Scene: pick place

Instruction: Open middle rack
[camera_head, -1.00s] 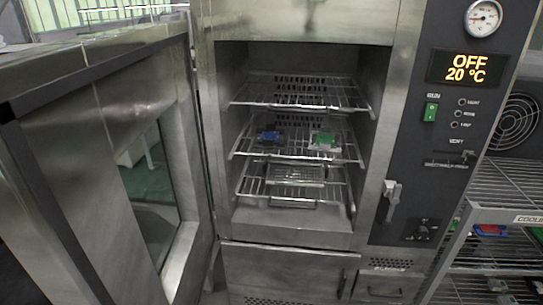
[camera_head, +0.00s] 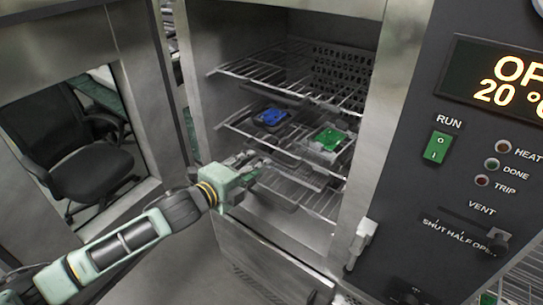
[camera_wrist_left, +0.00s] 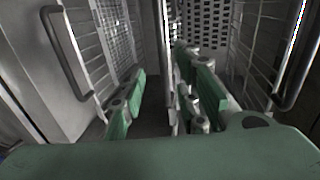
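The middle rack (camera_head: 288,150) is a wire shelf inside the open oven, bearing a blue item (camera_head: 270,117) and a green item (camera_head: 328,140). My left gripper (camera_head: 260,159) is at the front edge of this rack in the head view. In the left wrist view its green-backed fingers (camera_wrist_left: 158,95) stand apart, with a thin rack edge (camera_wrist_left: 166,55) running between them. Whether the fingers touch the rack is hidden. My right gripper is in neither view.
An upper rack (camera_head: 290,78) and a lower rack (camera_head: 300,192) lie above and below. Dark handles show at the left (camera_wrist_left: 65,55) and right (camera_wrist_left: 300,60) of the wrist view. The oven door (camera_head: 130,45) stands open at left; the control panel (camera_head: 460,140) is at right.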

